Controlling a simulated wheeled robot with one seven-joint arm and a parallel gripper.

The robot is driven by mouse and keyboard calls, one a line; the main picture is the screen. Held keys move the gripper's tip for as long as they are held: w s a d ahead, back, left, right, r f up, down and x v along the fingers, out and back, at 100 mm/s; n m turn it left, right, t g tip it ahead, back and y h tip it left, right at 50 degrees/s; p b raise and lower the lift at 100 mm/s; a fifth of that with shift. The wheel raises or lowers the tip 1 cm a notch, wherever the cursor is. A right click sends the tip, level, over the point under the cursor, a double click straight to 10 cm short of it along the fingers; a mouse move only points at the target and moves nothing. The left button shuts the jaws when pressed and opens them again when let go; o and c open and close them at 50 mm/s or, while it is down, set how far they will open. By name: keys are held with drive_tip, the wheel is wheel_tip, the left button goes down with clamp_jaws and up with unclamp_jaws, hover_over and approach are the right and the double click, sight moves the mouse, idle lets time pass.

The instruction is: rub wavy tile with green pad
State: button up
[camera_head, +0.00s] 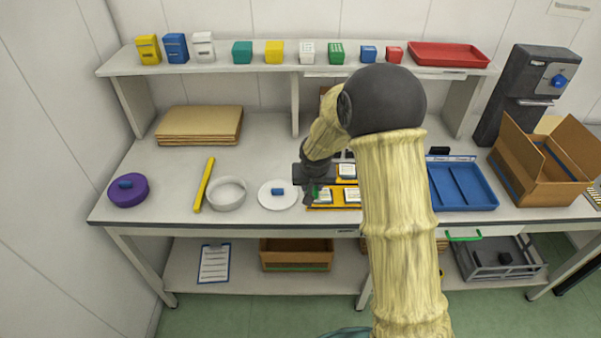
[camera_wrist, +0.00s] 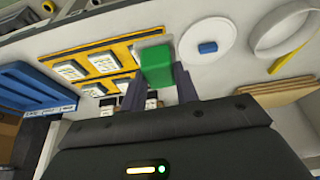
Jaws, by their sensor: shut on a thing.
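My gripper (camera_head: 312,190) is shut on a green pad (camera_wrist: 156,66), which sits between its two fingers in the wrist view. In the head view only a small bit of the pad (camera_head: 317,190) shows, by the left end of the front row of tiles. Several pale tiles, such as one at the front left (camera_head: 325,196) and one behind it (camera_head: 347,171), lie on yellow-orange boards (camera_wrist: 88,51). The pad overlaps a board's end in the wrist view; I cannot tell whether it touches a tile. The tile patterns are too small to tell which is wavy.
A white round plate with a blue piece (camera_head: 265,197) and a white ring-shaped bowl (camera_head: 226,202) stand left of the gripper. A blue tray (camera_head: 484,202) and an open cardboard box (camera_head: 537,188) are at right. My arm hides part of the table's middle.

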drive_tip(key=s+d+f+b, duration=0.3)
drive_tip(key=d+f+b, duration=0.2)
drive_tip(key=f, duration=0.4)
drive_tip(key=s+d+f+b, duration=0.4)
drive_tip(key=d+f+b, duration=0.1)
drive_tip(key=f, duration=0.4)
drive_tip(key=shift+s, duration=0.3)
